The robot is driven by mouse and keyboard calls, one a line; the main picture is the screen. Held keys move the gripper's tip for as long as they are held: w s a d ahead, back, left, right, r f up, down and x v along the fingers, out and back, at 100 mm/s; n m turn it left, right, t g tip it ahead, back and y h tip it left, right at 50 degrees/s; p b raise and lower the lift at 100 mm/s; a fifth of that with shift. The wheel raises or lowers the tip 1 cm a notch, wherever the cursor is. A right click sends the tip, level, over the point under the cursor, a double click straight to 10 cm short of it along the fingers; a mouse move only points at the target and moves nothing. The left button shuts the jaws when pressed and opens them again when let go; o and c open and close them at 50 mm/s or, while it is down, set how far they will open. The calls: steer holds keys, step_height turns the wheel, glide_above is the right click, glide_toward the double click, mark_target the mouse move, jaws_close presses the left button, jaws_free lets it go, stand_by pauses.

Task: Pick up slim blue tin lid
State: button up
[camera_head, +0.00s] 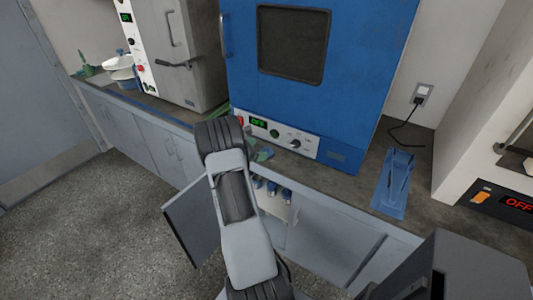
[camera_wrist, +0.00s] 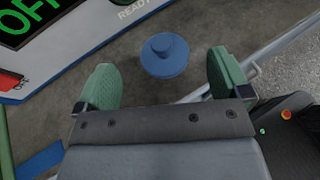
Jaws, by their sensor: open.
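A small round blue lid (camera_wrist: 165,57) with a raised knob lies on the dark counter in the wrist view. My gripper (camera_wrist: 163,60) is open, with one green finger on each side of the lid in that picture. The fingers look apart from the lid, and I cannot tell how high they are above the counter. In the head view only bits of my green gripper (camera_head: 260,153) show past my arm, by the counter edge. The lid is hidden there.
A blue oven (camera_head: 340,100) with a front control panel (camera_head: 280,136) stands right behind the lid. Below, a cabinet door (camera_head: 194,222) is open, with several blue-topped items (camera_head: 272,188) inside. A blue tray (camera_head: 391,205) lies to the right. The counter (camera_head: 352,172) between is clear.

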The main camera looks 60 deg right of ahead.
mark_target(264, 150)
steer(key=shift+p+x, duration=0.35)
steer(key=shift+x, duration=2.25)
steer(key=shift+a+f, duration=0.15)
steer(key=shift+c, duration=0.3)
steer(key=c, duration=0.9)
